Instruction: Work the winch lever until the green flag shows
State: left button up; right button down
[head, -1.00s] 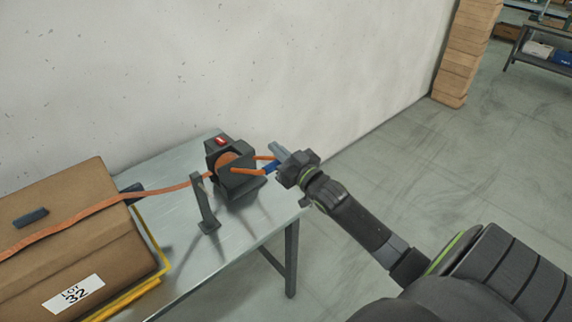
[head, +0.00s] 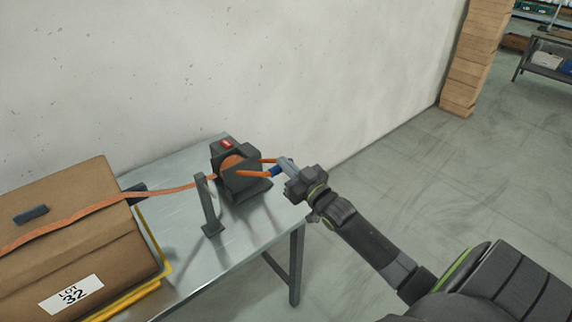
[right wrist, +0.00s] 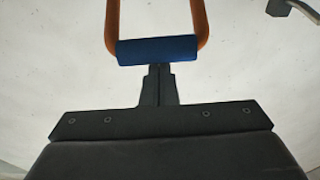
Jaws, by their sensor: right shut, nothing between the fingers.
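The winch (head: 236,172) is a dark block with an orange drum, standing at the right end of the metal table. A red marker (head: 227,144) shows on its top; I see no green. Its lever is an orange loop (head: 256,174) with a blue grip (head: 280,169), pointing right toward my arm. My right gripper (head: 286,163) is shut and empty, right at the blue grip. In the right wrist view the closed fingers (right wrist: 158,80) point at the middle of the blue grip (right wrist: 157,50); I cannot tell whether they touch it. My left gripper is out of view.
An orange strap (head: 120,196) runs from the winch past a dark upright post (head: 208,208) and over a cardboard box (head: 85,240) marked LOT 32. A wall (head: 300,70) stands close behind the table (head: 235,225). Open floor lies to the right.

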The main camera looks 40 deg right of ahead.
jog(key=shift+s+f, duration=0.3)
jog(key=shift+f, duration=0.2)
jog(key=shift+f+t, duration=0.1)
jog(key=shift+t, duration=0.2)
jog(key=s+f+t+b, duration=0.3)
jog(key=f+t+b, duration=0.1)
jog(key=f+b, duration=0.8)
jog(key=shift+s+d+t+b, duration=0.25)
jog(key=shift+t+b, duration=0.15)
jog(key=shift+b, duration=0.45)
